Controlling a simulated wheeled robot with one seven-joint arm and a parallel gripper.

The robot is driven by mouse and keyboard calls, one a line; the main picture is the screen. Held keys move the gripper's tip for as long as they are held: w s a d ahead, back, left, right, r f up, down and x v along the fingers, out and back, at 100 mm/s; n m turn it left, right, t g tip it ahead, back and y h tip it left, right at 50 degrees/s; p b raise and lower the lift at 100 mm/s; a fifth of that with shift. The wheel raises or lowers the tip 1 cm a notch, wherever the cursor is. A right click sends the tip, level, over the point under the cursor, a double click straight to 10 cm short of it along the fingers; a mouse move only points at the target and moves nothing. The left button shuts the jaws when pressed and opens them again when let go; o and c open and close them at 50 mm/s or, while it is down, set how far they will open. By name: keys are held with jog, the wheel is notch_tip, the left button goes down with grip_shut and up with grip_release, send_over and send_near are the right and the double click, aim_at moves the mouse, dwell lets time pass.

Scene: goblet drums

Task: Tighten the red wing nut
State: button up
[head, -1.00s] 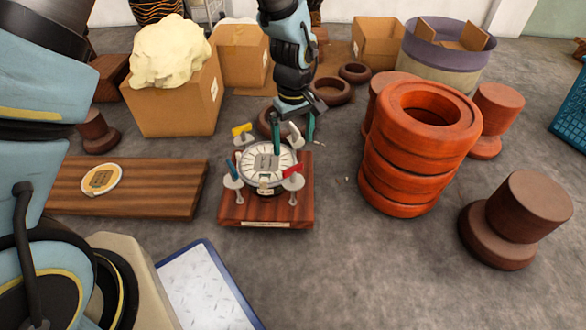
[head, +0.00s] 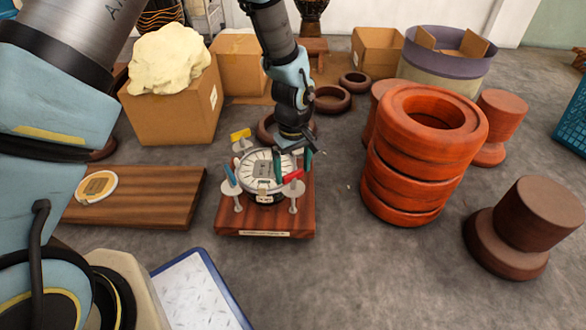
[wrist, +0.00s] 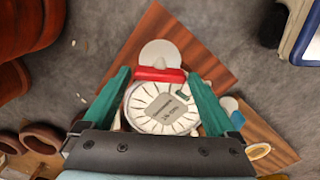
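The red wing nut (head: 293,176) sits on a pale post with a white round disc at the front right of the round drum (head: 262,172). My gripper (head: 292,162) is just above and behind it, pointing down. In the wrist view the red wing nut (wrist: 160,75) lies crosswise between the two green fingertips, and the fingers are spread wide with gaps to it. I cannot tell whether the fingertips are down to its height. A blue wing nut (head: 230,174) stands at the front left and a yellow one (head: 240,135) at the back left.
The drum stands on a wooden base (head: 265,220) on the floor. A stack of orange-red rings (head: 420,150) is to the right, a wooden board (head: 140,198) with a round disc to the left. Cardboard boxes (head: 180,105) stand behind.

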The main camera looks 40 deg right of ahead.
jog(key=c, duration=1)
